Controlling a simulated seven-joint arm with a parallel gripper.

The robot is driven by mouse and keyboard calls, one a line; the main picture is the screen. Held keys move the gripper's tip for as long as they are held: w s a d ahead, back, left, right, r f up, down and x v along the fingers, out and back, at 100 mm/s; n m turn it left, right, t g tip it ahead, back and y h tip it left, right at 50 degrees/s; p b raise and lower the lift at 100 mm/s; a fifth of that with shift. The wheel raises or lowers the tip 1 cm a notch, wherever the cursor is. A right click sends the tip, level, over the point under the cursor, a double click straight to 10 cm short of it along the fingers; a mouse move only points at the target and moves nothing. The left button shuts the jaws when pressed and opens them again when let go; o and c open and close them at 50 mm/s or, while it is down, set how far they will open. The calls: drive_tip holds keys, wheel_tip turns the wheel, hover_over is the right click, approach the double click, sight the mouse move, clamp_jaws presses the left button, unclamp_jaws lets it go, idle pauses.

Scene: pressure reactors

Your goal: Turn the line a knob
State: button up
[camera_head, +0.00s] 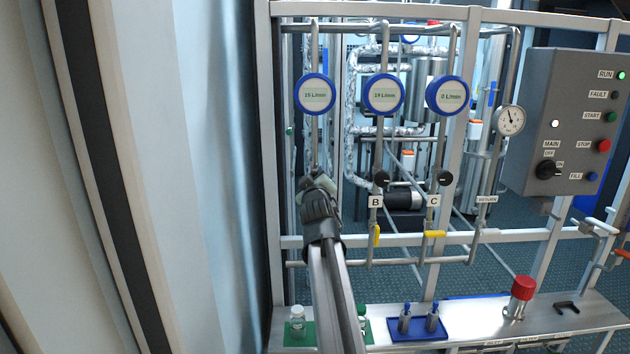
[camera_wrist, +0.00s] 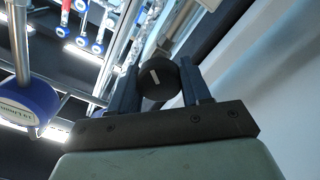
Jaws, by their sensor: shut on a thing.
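The line A knob (camera_wrist: 163,80) is black and round with a white mark, and shows between the two fingers in the wrist view. My gripper (camera_wrist: 159,72) is shut on it, one finger on each side. In the head view my gripper (camera_head: 319,188) reaches up to the leftmost pipe, and the knob and its label are hidden behind it. The round blue-rimmed gauge above that pipe (camera_head: 315,94) appears to read 15 L/min.
Right of my gripper are the B knob (camera_head: 381,179) and the C knob (camera_head: 444,178), with yellow-handled valves below. A grey control box (camera_head: 560,120) hangs at the right. A shelf below holds vials and a red-capped post (camera_head: 520,295). A pale wall panel (camera_head: 180,180) stands left.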

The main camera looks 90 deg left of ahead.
drive_tip(key=m, duration=0.4)
drive_tip(key=shift+m, duration=2.2)
drive_tip(key=o, duration=1)
drive_tip(key=shift+o, duration=0.2)
